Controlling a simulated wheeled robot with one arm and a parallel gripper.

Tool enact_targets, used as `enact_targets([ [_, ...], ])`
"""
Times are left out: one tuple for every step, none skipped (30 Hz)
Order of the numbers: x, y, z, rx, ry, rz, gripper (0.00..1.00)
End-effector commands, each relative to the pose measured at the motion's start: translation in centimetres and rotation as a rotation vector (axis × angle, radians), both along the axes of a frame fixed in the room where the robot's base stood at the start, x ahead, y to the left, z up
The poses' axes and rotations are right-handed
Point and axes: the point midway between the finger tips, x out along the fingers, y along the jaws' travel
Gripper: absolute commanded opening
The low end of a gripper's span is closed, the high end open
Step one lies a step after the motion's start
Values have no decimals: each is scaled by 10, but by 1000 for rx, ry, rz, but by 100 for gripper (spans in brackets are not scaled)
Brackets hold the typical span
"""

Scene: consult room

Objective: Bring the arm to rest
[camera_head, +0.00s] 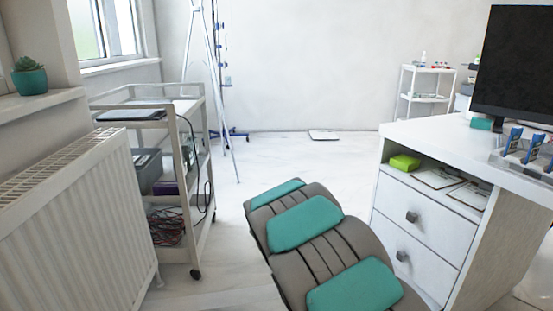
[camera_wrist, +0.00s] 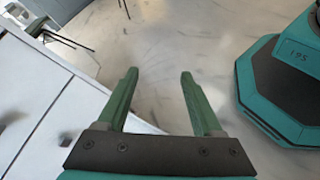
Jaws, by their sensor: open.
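My gripper (camera_wrist: 158,73) shows in the wrist view with its two green fingers spread apart. Nothing is between them. The fingertips are over pale marbled floor, beside a white panelled surface (camera_wrist: 62,118) at the left. In the head view, my grey arm with teal pads rises from the lower edge into the middle, beside the white drawer cabinet (camera_head: 422,215). My gripper cannot be seen in the head view.
A wheeled trolley (camera_head: 203,215) and a white radiator (camera_head: 75,220) stand at the left. A monitor (camera_head: 515,65) is on the desk at the right; a green box (camera_head: 404,162) lies in the open shelf below. Pale floor (camera_head: 290,160) is clear beyond my arm.

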Motion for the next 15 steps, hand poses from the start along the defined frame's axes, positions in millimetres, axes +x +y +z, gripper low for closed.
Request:
enact_targets([
  [-12,-3,11,27,-27,-35,68],
  [-19,-4,14,43,-41,-54,68],
  [-27,-4,19,66,-61,-79,68],
  [-33,-5,22,82,-77,-96,68],
  [-39,-5,26,99,-93,-114,68],
  [-47,-5,29,121,-111,-137,68],
  [-54,-5,31,136,-124,-154,68],
  [-60,-4,34,154,-138,-171,68],
  [-68,-3,37,175,-157,-192,68],
  [-73,-2,39,192,-170,-208,68],
  [-79,-1,41,208,-185,-224,68],
  [-86,0,45,229,-205,-244,68],
  [-91,2,47,245,-219,-260,68],
  [-97,3,49,261,-229,-275,68],
  [-104,5,51,281,-245,-295,68],
])
